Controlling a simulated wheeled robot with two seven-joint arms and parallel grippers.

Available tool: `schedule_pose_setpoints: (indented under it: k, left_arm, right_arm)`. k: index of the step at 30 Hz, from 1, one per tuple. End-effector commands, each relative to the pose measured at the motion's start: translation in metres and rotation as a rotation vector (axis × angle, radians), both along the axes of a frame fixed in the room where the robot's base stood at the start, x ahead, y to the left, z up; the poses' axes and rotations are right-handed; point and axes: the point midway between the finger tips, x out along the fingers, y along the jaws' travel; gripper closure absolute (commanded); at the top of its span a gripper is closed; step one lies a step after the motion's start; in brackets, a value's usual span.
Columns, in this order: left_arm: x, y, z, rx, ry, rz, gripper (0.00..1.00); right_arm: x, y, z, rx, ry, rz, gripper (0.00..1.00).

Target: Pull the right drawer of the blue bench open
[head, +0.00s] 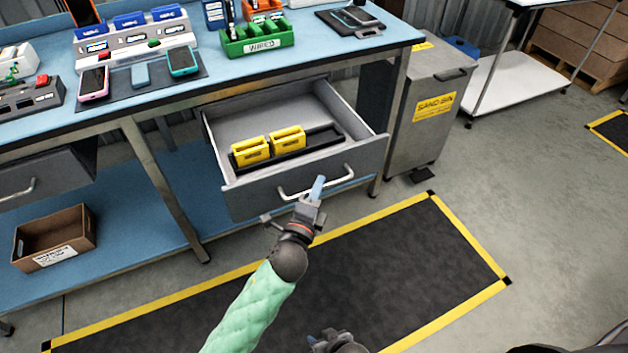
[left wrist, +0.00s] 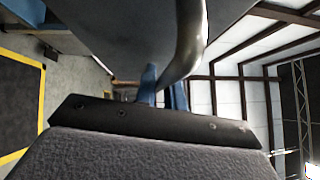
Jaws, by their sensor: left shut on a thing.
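The right drawer (head: 270,192) of the blue bench (head: 215,93) is pulled out, and its inside shows. Its pale bar handle (head: 291,194) runs along the grey front. In the left wrist view the handle (left wrist: 190,45) curves down to the blue fingers (left wrist: 164,92), close to the drawer front (left wrist: 135,35). My right gripper (head: 325,341) shows only partly at the bottom edge, away from the bench; its jaws are unclear.
Two yellow holders (head: 270,145) and a black tray (head: 318,139) lie in the drawer. The left drawer (head: 45,178) is shut. A grey sand bin (head: 428,110) stands right of the bench. A cardboard box (head: 55,236) sits on the lower shelf. The black floor mat (head: 400,262) is clear of objects.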

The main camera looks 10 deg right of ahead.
Motion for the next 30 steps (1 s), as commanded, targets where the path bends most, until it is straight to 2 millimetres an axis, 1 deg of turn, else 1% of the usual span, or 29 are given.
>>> schedule_pose_setpoints:
  k: [10, 11, 13, 14, 23, 26, 30]
  left_arm:
    - [-0.001, 0.000, -0.001, 0.002, 0.001, 0.000, 1.00]
    - [-0.001, 0.000, -0.001, 0.002, 0.001, 0.001, 0.85]
    - [-0.001, 0.000, -0.001, 0.002, 0.001, 0.000, 0.72]
    - [-0.001, 0.000, -0.001, 0.001, 0.000, 0.000, 0.68]
    - [-0.002, 0.000, -0.001, 0.000, 0.001, 0.000, 0.68]
    - [-0.006, 0.003, -0.002, 0.000, 0.001, 0.000, 0.68]
    - [-0.021, 0.010, -0.005, 0.001, 0.002, 0.000, 0.68]
  right_arm:
    - [-0.001, 0.001, 0.000, 0.001, 0.001, 0.001, 0.64]
    - [-0.001, 0.001, 0.000, 0.001, 0.001, 0.001, 0.64]
    - [-0.001, 0.001, 0.000, 0.001, 0.001, 0.000, 0.64]
    - [-0.001, 0.001, 0.000, 0.001, 0.001, 0.000, 0.64]
    - [-0.001, 0.000, 0.000, 0.001, 0.000, -0.001, 0.64]
    - [0.000, 0.000, -0.001, 0.001, -0.005, -0.001, 0.64]
    - [0.001, 0.000, -0.006, 0.004, -0.016, -0.004, 0.64]
